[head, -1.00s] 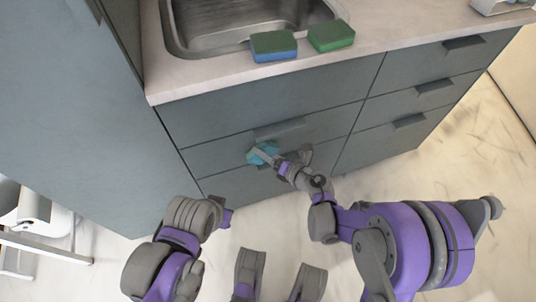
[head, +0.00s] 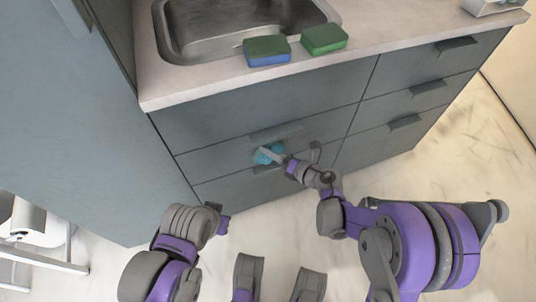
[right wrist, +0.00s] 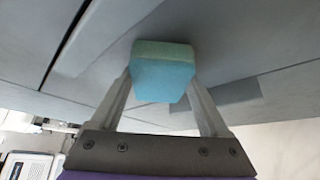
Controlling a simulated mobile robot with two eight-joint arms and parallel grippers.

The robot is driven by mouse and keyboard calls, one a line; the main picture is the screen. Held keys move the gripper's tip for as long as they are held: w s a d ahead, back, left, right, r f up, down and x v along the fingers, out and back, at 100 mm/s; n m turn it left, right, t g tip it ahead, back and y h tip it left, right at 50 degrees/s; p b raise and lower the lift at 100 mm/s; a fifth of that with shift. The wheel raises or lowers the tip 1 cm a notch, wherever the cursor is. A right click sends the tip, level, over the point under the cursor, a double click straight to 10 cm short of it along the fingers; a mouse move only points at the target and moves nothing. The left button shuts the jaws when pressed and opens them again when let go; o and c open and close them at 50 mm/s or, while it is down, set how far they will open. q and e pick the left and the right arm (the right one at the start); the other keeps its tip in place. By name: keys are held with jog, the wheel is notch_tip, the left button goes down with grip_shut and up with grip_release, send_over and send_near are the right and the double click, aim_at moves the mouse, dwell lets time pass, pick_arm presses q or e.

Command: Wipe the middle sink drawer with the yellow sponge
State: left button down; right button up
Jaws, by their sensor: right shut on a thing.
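My right gripper (head: 270,153) is shut on a small teal-blue sponge (right wrist: 163,80), greenish along its top edge; no clear yellow shows. The sponge also shows in the head view (head: 264,157), at the front of the middle drawer (head: 215,160) under the sink, below that drawer's handle (head: 275,132). In the right wrist view it sits between both fingertips and appears to touch the grey front; exact contact is hard to tell. My left arm is low at the left in the head view, and its gripper's fingers cannot be made out.
Two green-topped sponges, one with a blue base (head: 267,51) and one all green (head: 324,39), lie on the counter (head: 400,42) beside the sink (head: 225,30). More drawers are at the right. A tall grey cabinet (head: 65,120) stands left. The floor in front is clear.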

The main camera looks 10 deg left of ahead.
aim_at(262, 157)
jog(key=shift+w, duration=0.15)
jog(key=shift+s+a+b, duration=0.15)
jog(key=shift+s+a, duration=0.5)
jog(key=shift+a, duration=0.25)
jog(key=shift+s+a+b, duration=0.15)
jog(key=shift+s+a, duration=0.45)
jog(key=shift+a, duration=0.25)
jog(key=s+d+b, duration=0.1)
jog(key=s+d, duration=0.2)
jog(key=s, duration=0.2)
jog(key=shift+d, duration=0.3)
jog(key=shift+s+d, duration=0.45)
jog(key=shift+s, duration=0.15)
jog(key=shift+s+d, duration=0.4)
jog(key=shift+s, duration=0.2)
